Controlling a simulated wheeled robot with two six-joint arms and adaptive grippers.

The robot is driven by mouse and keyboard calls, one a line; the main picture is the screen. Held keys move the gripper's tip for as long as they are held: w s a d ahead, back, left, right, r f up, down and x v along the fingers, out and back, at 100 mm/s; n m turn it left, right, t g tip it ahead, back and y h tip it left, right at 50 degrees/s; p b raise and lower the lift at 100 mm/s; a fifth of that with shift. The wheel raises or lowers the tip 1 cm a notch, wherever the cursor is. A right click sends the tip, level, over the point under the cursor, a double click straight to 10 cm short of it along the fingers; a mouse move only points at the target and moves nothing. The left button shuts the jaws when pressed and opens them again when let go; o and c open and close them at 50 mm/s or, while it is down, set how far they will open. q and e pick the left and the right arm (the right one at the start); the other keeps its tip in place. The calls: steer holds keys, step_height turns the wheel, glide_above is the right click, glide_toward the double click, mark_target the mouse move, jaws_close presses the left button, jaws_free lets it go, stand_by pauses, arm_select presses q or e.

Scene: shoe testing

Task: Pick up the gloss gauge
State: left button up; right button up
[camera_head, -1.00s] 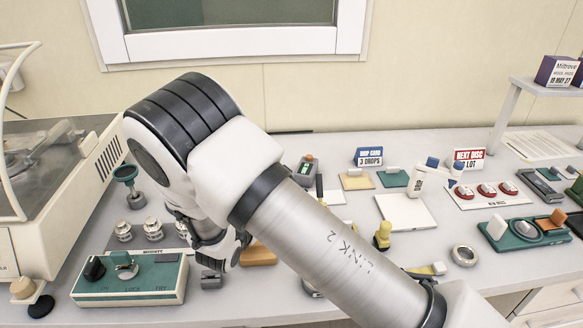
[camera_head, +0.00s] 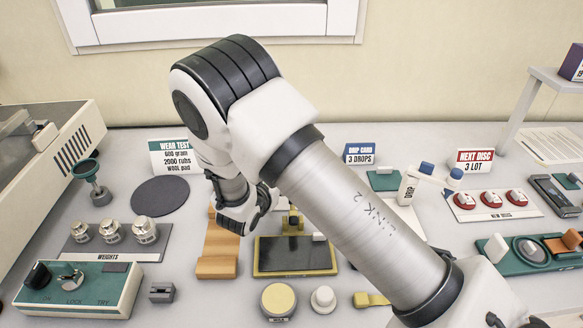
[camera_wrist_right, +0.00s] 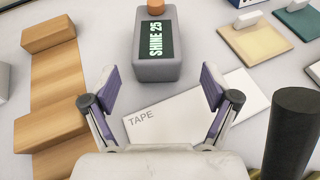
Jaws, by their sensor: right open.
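The gloss gauge (camera_wrist_right: 155,62), a grey block with a dark display reading "SHINE 25" and an orange button on its far end, stands ahead of my right gripper in the right wrist view. My right gripper (camera_wrist_right: 160,88) is open, its two purple-padded fingers spread to either side of the gauge's near end. I cannot tell how far above it they are. No hold on the gauge shows. In the head view my right gripper (camera_head: 250,218) points down over the bench, and my arm hides the gauge. My left gripper is not in view.
A white card marked "TAPE" (camera_wrist_right: 190,108) lies by the gauge. A wooden stand (camera_wrist_right: 58,85) is on the left and a dark cylinder (camera_wrist_right: 292,130) on the right. In the head view, weights (camera_head: 110,232) and a teal control box (camera_head: 75,290) stand left.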

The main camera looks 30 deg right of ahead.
steer(key=shift+w+d+f, duration=0.15)
steer(key=shift+w+f, duration=0.1)
steer(key=shift+w, duration=0.1)
steer(key=x, duration=0.5)
steer(key=shift+d+b, duration=0.2)
steer(key=shift+b, duration=0.1)
steer(key=shift+a+r, duration=0.1)
steer(key=shift+a, duration=0.05)
steer(key=shift+s+a+r, duration=0.1)
steer(key=shift+a, duration=0.05)
steer(key=shift+c, duration=1)
steer(key=c, duration=1.3)
